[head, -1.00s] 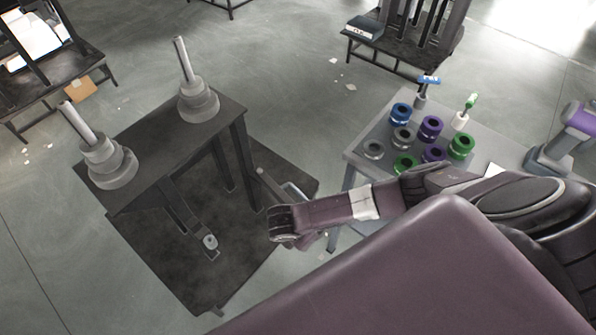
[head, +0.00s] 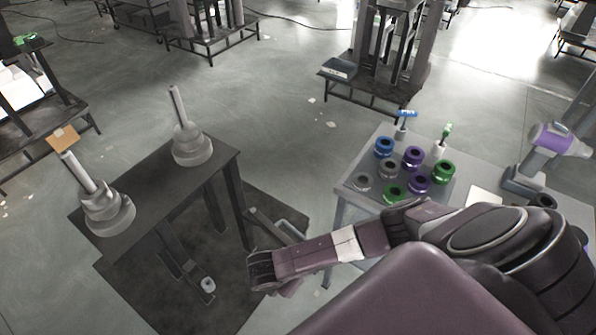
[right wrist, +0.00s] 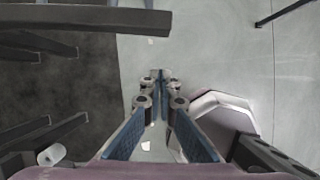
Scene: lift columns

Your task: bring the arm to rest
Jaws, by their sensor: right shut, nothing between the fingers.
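My right arm (head: 310,257) reaches from the right across the head view, past the near side of the parts table, toward the dark lift-column table. Its fingers cannot be made out in the head view. In the right wrist view my right gripper (right wrist: 159,78) is shut, its blue-padded fingers converging at the tips with nothing between them. Pale floor lies beyond the tips. My left gripper is not in view.
The dark lift-column table (head: 150,185) carries two grey stepped columns. The grey parts table (head: 350,190) holds several coloured rings and a purple-grey device (head: 548,150). Open floor (head: 270,120) lies between them. Dark frame beams (right wrist: 40,130) show left in the right wrist view.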

